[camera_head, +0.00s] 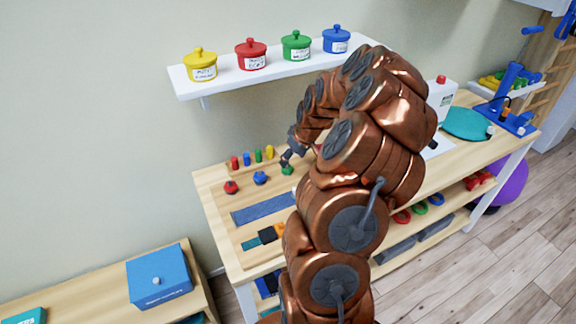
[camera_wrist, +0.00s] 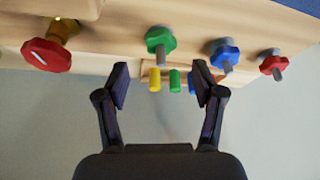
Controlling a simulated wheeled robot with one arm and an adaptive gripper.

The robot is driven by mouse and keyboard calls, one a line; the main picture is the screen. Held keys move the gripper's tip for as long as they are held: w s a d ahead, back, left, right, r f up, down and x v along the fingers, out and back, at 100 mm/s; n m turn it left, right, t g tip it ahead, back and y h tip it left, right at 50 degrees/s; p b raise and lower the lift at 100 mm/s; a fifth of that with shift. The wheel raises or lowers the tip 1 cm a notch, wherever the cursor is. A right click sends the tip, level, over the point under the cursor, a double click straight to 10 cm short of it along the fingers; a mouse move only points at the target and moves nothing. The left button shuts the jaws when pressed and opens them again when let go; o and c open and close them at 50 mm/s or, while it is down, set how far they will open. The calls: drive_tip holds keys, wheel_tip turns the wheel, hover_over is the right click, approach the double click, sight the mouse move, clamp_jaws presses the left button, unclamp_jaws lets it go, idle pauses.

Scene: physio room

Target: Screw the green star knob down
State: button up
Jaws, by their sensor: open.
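The green star knob (camera_wrist: 160,40) sits on a grey threaded stem in the wrist view, above the gap between my fingers. In the head view the green knob (camera_head: 287,170) is on the wooden bench, partly close under my arm's end. My gripper (camera_wrist: 161,84) is open and empty, its two dark fingers spread to either side of the knob's line and apart from it. In the head view my gripper (camera_head: 287,158) is just above the green knob. How far down the knob sits on its stem is hard to tell.
A blue knob (camera_wrist: 224,55) and a red knob (camera_wrist: 273,66) stand on one side, a larger red knob on a brass stem (camera_wrist: 47,53) on the other. Coloured pegs (camera_head: 258,156) stand behind. A white shelf (camera_head: 225,84) with lidded pots hangs above the bench (camera_head: 215,187).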

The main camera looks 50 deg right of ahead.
sight(287, 168)
drive_tip(key=shift+p+x, duration=1.1)
drive_tip(key=shift+x, duration=2.1)
